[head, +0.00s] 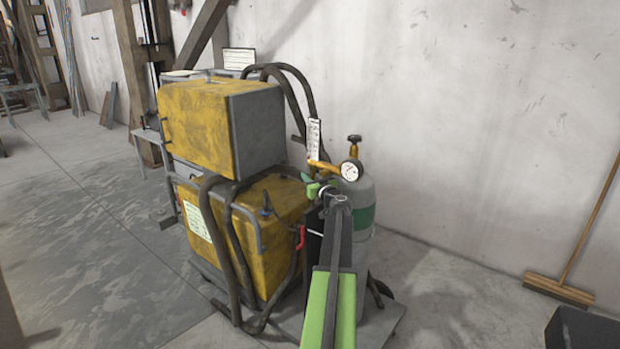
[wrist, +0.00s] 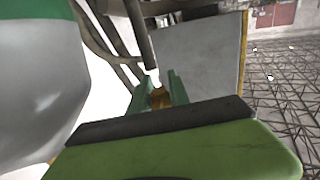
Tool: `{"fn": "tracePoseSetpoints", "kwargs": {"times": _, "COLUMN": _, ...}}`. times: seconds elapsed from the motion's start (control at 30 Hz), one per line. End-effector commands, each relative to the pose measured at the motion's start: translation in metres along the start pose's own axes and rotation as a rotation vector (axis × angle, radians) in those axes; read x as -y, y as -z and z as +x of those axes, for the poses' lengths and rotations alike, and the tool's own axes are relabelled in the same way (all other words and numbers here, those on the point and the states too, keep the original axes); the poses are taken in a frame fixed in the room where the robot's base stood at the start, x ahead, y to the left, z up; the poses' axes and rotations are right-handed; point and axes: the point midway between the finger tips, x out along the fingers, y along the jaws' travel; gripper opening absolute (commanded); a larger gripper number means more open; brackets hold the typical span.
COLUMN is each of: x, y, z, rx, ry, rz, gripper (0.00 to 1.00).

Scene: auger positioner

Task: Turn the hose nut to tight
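The hose nut (wrist: 158,98) is a small brass piece between my fingers in the wrist view. A grey hose (wrist: 142,40) runs to it from above. My gripper (wrist: 160,92) has one green finger on each side of the nut, and the nut appears to fill the gap. In the head view my gripper (head: 314,189) is at the brass regulator (head: 324,167), just below and left of its round gauge (head: 351,170). The nut itself is hidden there by my arm and fingers. The regulator sits on a grey cylinder (head: 362,195) with a green band.
A yellow welding machine (head: 200,120) on a cart stands left of the cylinder, with dark hoses (head: 225,240) looped in front. A red-handled part (head: 300,238) hangs near my arm. A wall (head: 470,130) is behind. A broom (head: 560,288) leans at the right. Floor at left is clear.

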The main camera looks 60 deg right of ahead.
Motion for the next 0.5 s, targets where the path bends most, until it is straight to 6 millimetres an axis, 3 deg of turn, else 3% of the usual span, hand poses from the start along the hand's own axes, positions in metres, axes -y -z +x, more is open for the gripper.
{"fn": "tracePoseSetpoints", "kwargs": {"times": 0.17, "x": -0.0001, "y": 0.0, "z": -0.0002, "rx": 0.0, "ry": 0.0, "rz": 0.0, "gripper": 0.0}}
{"fn": "tracePoseSetpoints", "kwargs": {"times": 0.5, "x": -0.0008, "y": -0.0001, "z": 0.0017, "rx": 0.0, "ry": 0.091, "rz": 0.0, "gripper": 0.0}}
